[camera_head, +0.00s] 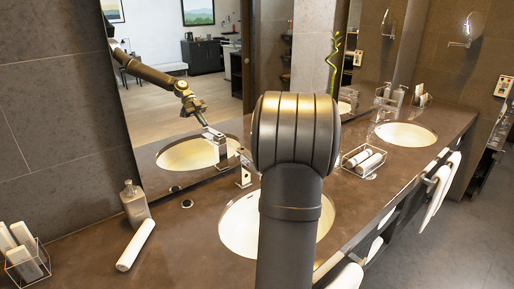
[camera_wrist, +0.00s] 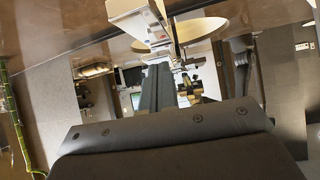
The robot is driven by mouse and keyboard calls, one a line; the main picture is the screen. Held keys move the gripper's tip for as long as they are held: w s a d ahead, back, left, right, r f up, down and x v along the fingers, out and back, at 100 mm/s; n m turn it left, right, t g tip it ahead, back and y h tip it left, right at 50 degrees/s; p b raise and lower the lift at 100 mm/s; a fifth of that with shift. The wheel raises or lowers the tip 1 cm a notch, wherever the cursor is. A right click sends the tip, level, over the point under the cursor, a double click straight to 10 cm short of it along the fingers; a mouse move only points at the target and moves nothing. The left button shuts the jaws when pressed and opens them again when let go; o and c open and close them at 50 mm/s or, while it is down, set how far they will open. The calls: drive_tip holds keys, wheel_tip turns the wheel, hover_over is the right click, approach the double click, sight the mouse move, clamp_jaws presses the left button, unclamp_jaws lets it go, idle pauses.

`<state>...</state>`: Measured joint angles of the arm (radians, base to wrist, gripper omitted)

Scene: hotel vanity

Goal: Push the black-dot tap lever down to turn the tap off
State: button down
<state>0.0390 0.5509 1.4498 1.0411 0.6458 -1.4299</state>
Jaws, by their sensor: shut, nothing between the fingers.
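The near tap (camera_head: 243,173) is a chrome block tap behind the near basin, partly hidden by my arm in the head view. In the wrist view the tap (camera_wrist: 138,18) is close at the top, with small red and blue marks on it. I cannot make out a black dot on its lever. My gripper (camera_wrist: 156,68) is shut and empty, its dark fingers pointing towards the tap with no clear contact. In the head view my arm hides the gripper, but the mirror shows its reflection close to the reflected tap.
The near basin (camera_head: 235,225) is under my arm. A soap bottle (camera_head: 134,204) and a white rolled towel (camera_head: 136,245) are on the left of the counter (camera_head: 185,262). A wire rack of towels (camera_head: 364,162) is right of my arm. The mirror (camera_head: 160,120) stands close behind the tap.

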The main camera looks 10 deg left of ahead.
drive_tip(key=shift+s+d+f, duration=0.1)
drive_tip(key=shift+s+f, duration=0.15)
drive_tip(key=shift+f, duration=0.65)
wheel_tip(320, 180, up, 5)
drive_tip(key=s+d+r, duration=0.3)
drive_tip(key=s+d, duration=0.3)
drive_tip(key=s, duration=0.1)
drive_tip(key=x, duration=0.3)
drive_tip(key=r+x, duration=0.1)
drive_tip(key=x, duration=0.6)
drive_tip(key=shift+w+a, duration=0.6)
drive_tip(key=shift+f, duration=0.5)
